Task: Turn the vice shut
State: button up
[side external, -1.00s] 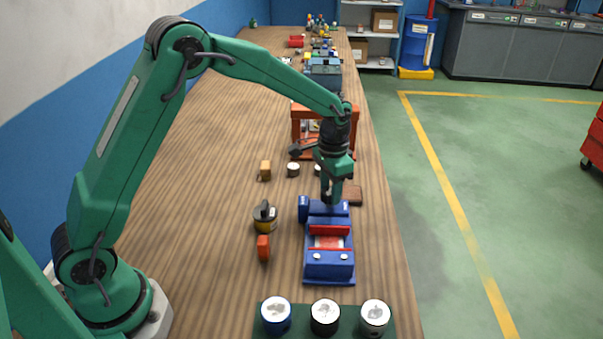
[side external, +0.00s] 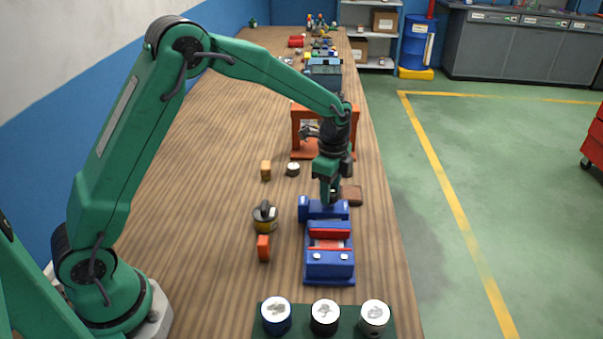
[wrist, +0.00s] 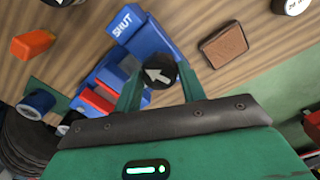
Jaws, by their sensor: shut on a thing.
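The vice (side external: 329,266) is blue with red jaws (side external: 330,233) and lies near the right edge of the bench. A narrow gap shows between the jaws. In the wrist view a black round knob (wrist: 160,74) with a white arrow sits at the vice's end. My gripper (side external: 329,201) points straight down over that end and is shut on the knob, one finger on each side. A blue block beside it bears the word SHUT (wrist: 122,23); the arrow points left in the wrist view, not straight at the word. In the side view my fingers hide the knob.
A brown block (side external: 352,195) lies close right of my gripper. A yellow-black round object (side external: 265,216) and an orange block (side external: 263,247) stand left of the vice. A green tray (side external: 300,333) with white-topped cans is in front. An orange frame (side external: 297,132) stands behind.

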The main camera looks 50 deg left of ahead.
jog(key=m, duration=0.3)
jog(key=shift+r+m, duration=0.15)
jog(key=shift+m, duration=0.15)
dwell(0.4)
jog(key=o, duration=1)
jog(key=shift+c, duration=0.2)
notch_tip(320, 180, up, 7)
jog(key=shift+f, duration=0.1)
jog(key=shift+r, duration=0.45)
jog(key=shift+r, duration=0.1)
